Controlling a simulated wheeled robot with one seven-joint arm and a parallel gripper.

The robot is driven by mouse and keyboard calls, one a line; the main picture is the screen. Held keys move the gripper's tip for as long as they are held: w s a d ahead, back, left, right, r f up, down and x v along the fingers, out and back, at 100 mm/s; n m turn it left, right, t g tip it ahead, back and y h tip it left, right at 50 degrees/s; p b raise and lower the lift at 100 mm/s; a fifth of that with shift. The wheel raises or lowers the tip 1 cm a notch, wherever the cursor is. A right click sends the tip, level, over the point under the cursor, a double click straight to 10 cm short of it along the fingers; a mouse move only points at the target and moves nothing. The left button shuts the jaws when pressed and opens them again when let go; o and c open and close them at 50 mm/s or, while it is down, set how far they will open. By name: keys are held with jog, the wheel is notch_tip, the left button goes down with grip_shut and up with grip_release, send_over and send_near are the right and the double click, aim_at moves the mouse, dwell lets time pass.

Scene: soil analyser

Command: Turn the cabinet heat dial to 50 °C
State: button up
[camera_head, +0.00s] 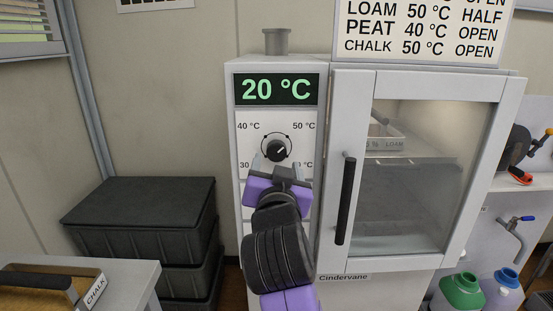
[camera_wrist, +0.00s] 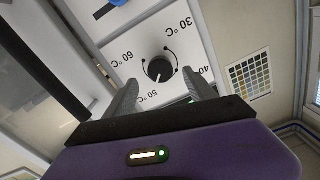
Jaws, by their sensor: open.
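The cabinet heat dial (camera_head: 276,150) is a round black knob on the white panel, below a display (camera_head: 277,90) reading 20 °C. Labels for 40 °C and 50 °C sit above it; the lower labels are partly hidden by my gripper. Its white pointer mark leans up and right, roughly toward 50 °C. My gripper (camera_head: 279,165) is open just in front of and below the dial. In the wrist view, the dial (camera_wrist: 158,68) shows beyond and between the spread fingers (camera_wrist: 162,88), which appear clear of it.
A glass-fronted cabinet door (camera_head: 415,170) with a black vertical handle (camera_head: 346,200) is to the right. Dark stacked crates (camera_head: 140,215) stand to the left. A settings chart (camera_head: 420,30) is above the cabinet.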

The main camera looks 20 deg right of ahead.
jog(key=shift+v, duration=1.45)
